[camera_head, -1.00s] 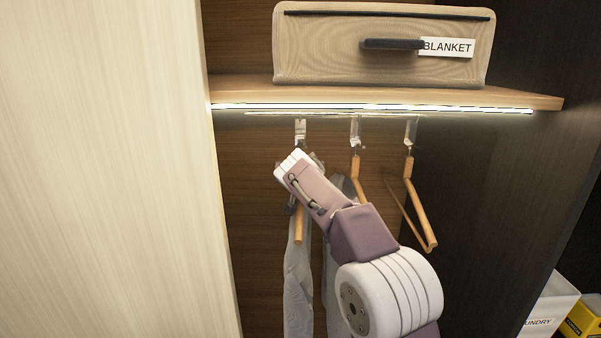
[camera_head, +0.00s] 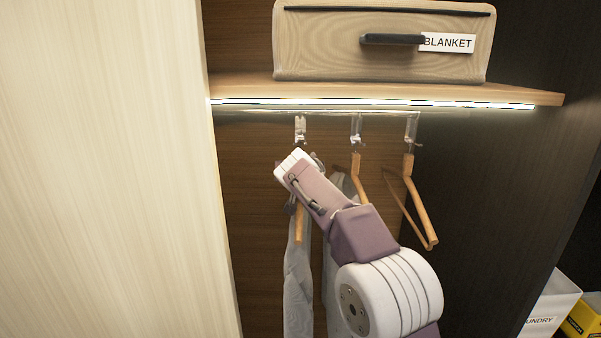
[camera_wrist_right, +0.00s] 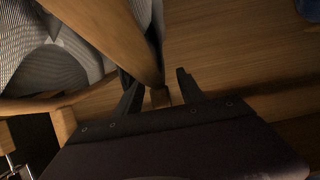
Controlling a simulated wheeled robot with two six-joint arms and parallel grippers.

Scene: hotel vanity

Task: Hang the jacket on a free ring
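The grey jacket (camera_head: 298,290) hangs on a wooden hanger (camera_head: 300,228) under the left hook (camera_head: 300,131). More grey cloth (camera_head: 332,285) hangs to its right, partly behind my arm. My right gripper (camera_head: 293,168) is at the top of this hanger, just below the left hook; its fingers are hard to see there. In the right wrist view, the fingers (camera_wrist_right: 158,92) are apart, with a wooden hanger part (camera_wrist_right: 160,97) showing between them and a gap beside the right finger. Grey cloth (camera_wrist_right: 75,60) shows at upper left. My left gripper is not in view.
A middle hanger (camera_head: 357,172) and a bare right hanger (camera_head: 420,205) hang under the lit shelf (camera_head: 400,92). A BLANKET box (camera_head: 330,45) stands on the shelf. A pale panel (camera_head: 100,170) fills the left; laundry (camera_head: 548,305) and yellow (camera_head: 584,318) bins stand at lower right.

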